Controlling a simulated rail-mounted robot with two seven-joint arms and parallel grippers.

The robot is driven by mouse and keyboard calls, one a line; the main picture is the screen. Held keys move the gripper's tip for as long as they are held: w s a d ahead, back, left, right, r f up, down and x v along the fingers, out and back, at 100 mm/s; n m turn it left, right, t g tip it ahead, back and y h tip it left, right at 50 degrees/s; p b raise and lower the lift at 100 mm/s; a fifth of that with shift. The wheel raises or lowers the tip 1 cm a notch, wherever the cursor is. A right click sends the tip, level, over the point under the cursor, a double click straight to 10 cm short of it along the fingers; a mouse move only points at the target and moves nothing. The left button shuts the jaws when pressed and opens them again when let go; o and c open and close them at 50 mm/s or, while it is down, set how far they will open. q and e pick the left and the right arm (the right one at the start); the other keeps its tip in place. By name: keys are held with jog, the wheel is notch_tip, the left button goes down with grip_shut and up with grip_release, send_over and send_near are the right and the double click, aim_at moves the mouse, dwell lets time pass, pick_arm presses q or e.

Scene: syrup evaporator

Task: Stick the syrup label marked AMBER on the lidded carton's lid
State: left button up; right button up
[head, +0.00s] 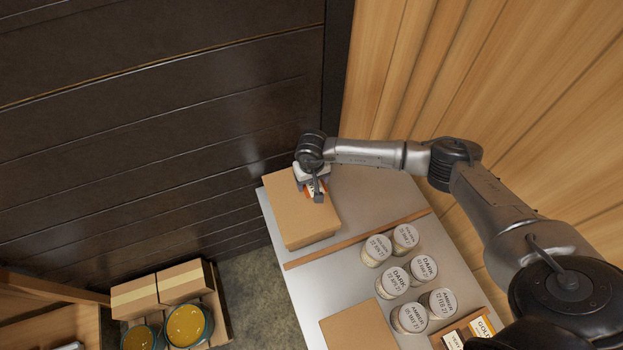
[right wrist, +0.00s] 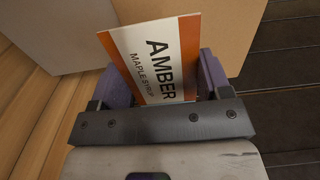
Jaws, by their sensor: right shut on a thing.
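The lidded carton (head: 290,209) is a closed brown cardboard box near the far end of the grey table. My right gripper (head: 314,186) is over the far right part of its lid in the head view. In the right wrist view, my right gripper (right wrist: 158,85) is shut on the AMBER label (right wrist: 152,55), a white card with orange bands reading "AMBER MAPLE SYRUP". The label also shows as a small orange and white patch (head: 311,190) in the head view. The carton (right wrist: 190,22) lies beyond the label; I cannot tell whether they touch. My left gripper is not in view.
Another brown box (head: 358,328) and more labels (head: 482,327) are at the near end. Small cartons (head: 184,282) and golden-filled tins (head: 186,325) stand at lower left.

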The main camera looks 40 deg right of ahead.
jog(key=shift+f+b, duration=0.35)
jog(key=shift+f, duration=0.55)
notch_tip(320, 180, down, 4)
jog(key=b, duration=0.3)
jog(key=shift+f+b, duration=0.8)
jog(key=shift+b, duration=0.15)
jog(key=shift+s, duration=0.1)
jog(key=shift+b, duration=0.5)
